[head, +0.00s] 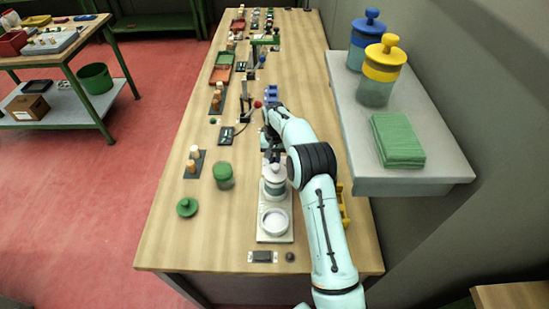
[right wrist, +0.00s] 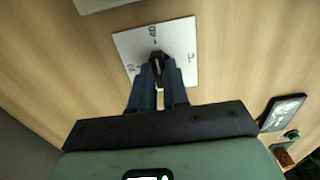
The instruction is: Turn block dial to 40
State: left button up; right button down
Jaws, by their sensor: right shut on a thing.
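In the right wrist view, a white square dial plate (right wrist: 182,38) lies on the wooden table with small dark markings near its edges. One marking at the top edge looks like 40, but the print is small. A dark dial knob (right wrist: 157,57) stands at the plate's middle. My right gripper (right wrist: 158,70) is shut on this knob, with its blue fingers on either side of it. The fingers partly cover the knob, so its exact pointing direction is unclear. In the head view my right arm hides most of the dial area. My left gripper is not in view.
In the head view, a white jar (head: 274,182) and a white ring-shaped dish (head: 274,222) stand near my right arm. A green jar (head: 223,176) and green lid (head: 187,207) are to the left. A grey shelf (head: 440,166) overhangs on the right.

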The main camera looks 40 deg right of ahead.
aim_at(274, 161)
jog(key=shift+f, duration=0.1)
jog(key=c, duration=1.1)
grip_release()
notch_tip(274, 161, up, 14)
jog(key=shift+f, duration=0.25)
jog(key=shift+a+f, duration=0.1)
